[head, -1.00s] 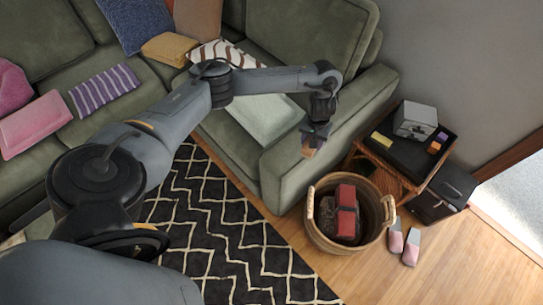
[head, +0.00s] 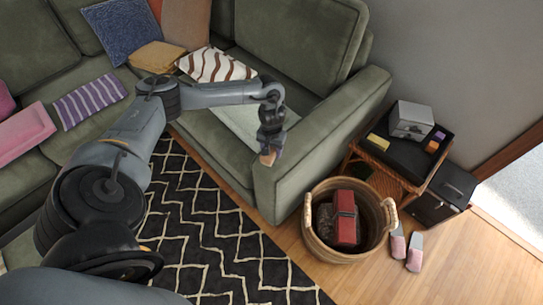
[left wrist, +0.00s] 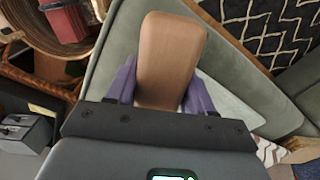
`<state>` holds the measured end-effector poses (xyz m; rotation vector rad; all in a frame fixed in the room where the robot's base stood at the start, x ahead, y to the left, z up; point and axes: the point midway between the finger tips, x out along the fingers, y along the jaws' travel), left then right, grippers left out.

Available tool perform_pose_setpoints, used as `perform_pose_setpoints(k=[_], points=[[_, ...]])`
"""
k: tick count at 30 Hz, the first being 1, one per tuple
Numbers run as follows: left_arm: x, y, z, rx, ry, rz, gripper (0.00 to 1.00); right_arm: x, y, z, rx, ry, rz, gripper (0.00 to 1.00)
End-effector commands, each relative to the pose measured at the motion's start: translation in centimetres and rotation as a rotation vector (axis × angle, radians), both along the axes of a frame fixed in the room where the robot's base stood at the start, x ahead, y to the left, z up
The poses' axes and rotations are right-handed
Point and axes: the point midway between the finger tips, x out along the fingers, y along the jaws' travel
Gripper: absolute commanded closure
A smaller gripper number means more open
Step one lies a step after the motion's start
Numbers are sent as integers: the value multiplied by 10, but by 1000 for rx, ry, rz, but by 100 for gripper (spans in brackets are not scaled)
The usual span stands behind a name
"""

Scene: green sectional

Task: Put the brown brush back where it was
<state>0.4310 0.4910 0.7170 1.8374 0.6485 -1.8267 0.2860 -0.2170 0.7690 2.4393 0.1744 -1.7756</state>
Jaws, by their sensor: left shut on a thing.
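My left gripper (head: 269,152) is shut on the brown brush. The brush (left wrist: 169,58) shows in the left wrist view as a smooth tan-brown block with rounded corners, between two purple fingers. In the head view the brush (head: 267,158) is small and partly hidden by the gripper, held in the air near the front of the sofa arm. My right gripper is not in view.
A wicker basket (head: 316,245) holding a red item (head: 345,218) stands on the wood floor. Behind it is a side table with a black tray (head: 400,160), a grey box (head: 411,119) and a yellow item (head: 377,141). Pink slippers (head: 414,252) lie beside the basket. The green sofa (head: 315,140) is close.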

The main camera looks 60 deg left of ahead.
Motion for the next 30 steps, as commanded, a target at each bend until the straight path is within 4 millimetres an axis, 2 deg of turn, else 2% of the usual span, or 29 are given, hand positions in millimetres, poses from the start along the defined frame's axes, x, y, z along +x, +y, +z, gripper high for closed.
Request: perform_pose_setpoints(k=[11,24,25,29,30], points=[[0,0,-39,-1,1,0,76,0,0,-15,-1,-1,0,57],[0,0,-43,-1,1,1,76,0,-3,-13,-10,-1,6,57],[0,0,-43,0,0,0,43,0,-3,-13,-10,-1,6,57],[0,0,-43,0,0,0,23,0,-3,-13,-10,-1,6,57],[0,0,-43,0,0,0,22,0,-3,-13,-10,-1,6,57]])
